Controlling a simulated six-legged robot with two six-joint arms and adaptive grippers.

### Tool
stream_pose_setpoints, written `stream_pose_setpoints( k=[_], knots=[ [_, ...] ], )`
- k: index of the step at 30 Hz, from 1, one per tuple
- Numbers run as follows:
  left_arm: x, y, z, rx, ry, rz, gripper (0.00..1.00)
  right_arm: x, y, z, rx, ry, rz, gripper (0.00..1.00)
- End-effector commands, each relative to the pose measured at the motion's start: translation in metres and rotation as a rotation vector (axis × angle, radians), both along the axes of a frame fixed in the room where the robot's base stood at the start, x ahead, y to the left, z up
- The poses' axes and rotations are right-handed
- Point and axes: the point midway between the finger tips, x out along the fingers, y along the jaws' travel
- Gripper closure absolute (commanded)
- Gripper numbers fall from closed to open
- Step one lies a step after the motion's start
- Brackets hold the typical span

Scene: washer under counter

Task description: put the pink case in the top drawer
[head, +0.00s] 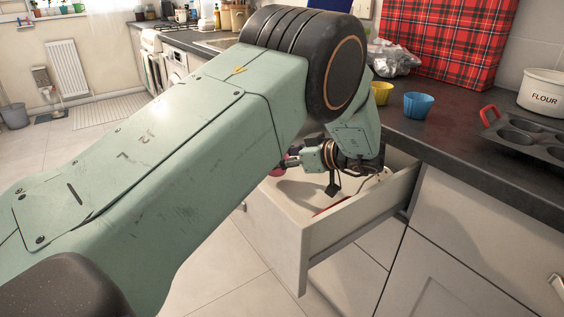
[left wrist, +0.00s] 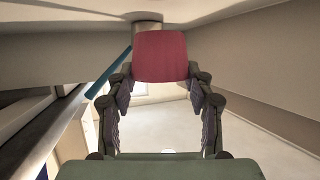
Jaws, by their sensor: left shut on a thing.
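My left gripper (head: 304,160) reaches over the open top drawer (head: 350,228) in the head view, with its fingers toward the picture's left. A bit of the pink case (head: 291,157) shows at its fingertips, mostly hidden by my arm. In the left wrist view, the pink case (left wrist: 160,56) stands out between the fingertips of my left gripper (left wrist: 160,77), which is shut on it. Pale drawer walls and floor surround it in that view. I cannot tell whether the case touches the drawer floor. My right gripper is not in view.
A red item (head: 332,206) lies in the drawer. A blue bar-like thing (left wrist: 108,73) shows left of the case in the left wrist view. On the counter (head: 455,150) stand a blue cup (head: 418,105), a yellow cup (head: 381,93), a muffin tin (head: 520,137) and a flour pot (head: 543,93).

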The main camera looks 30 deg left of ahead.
Motion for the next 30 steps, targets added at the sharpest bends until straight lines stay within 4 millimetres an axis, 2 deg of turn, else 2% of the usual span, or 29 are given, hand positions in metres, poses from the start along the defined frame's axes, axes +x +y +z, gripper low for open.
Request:
stream_pose_setpoints(
  k=[6,23,24,30],
  knots=[
    [0.001,0.000,0.002,0.000,-0.002,0.000,0.63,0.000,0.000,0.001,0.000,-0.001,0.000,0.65],
    [0.000,0.000,-0.010,0.000,-0.003,0.000,0.63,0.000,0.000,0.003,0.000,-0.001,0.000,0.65],
    [0.000,0.000,-0.010,0.000,-0.003,0.000,0.45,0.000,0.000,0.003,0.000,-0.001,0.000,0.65],
    [0.000,0.000,-0.010,0.000,-0.002,0.000,0.28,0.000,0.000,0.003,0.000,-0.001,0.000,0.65]
  ],
)
